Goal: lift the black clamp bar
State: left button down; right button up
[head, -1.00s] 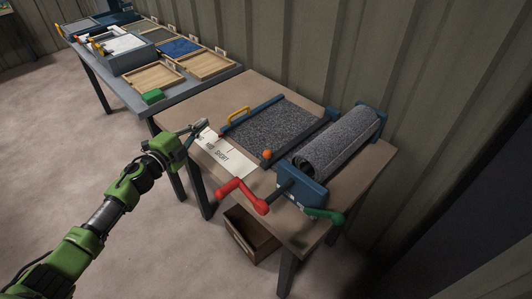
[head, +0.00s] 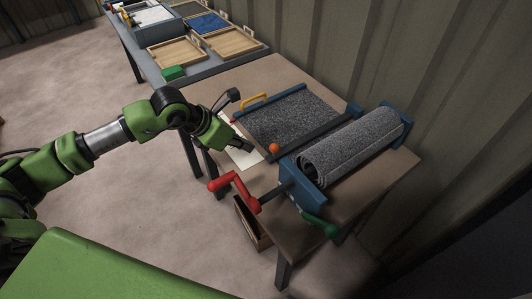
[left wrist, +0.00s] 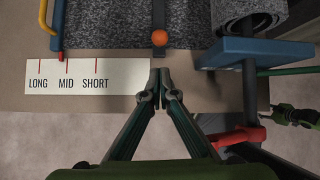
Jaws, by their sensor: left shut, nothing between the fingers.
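The black clamp bar (head: 312,134) lies along the near right edge of the grey mat in the head view. An orange ball knob (head: 274,148) is at its near end. The knob (left wrist: 159,38) also shows just beyond my fingertips in the left wrist view. My left gripper (head: 250,149) is shut and empty, at the table's front edge by the white card, short of the knob and apart from it. In the left wrist view its fingertips (left wrist: 160,76) meet below the knob. What looks like the end of my right arm (left wrist: 290,114) shows small at the right; its jaw state is unclear.
The grey roll (head: 350,145) sits right of the bar in blue end brackets (head: 300,180). The card (left wrist: 95,78) reads LONG, MID, SHORT. A yellow handle (head: 254,99) stands at the mat's far left.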

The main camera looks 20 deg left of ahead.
aim_at(271, 157)
pick_arm(q)
jog(key=p+x, duration=0.2)
jog(key=x, duration=0.7)
jog(key=shift+d+r, duration=0.1)
jog(key=shift+w+d+f, duration=0.2)
jog(key=shift+w+f, duration=0.1)
jog(key=shift+f, duration=0.2)
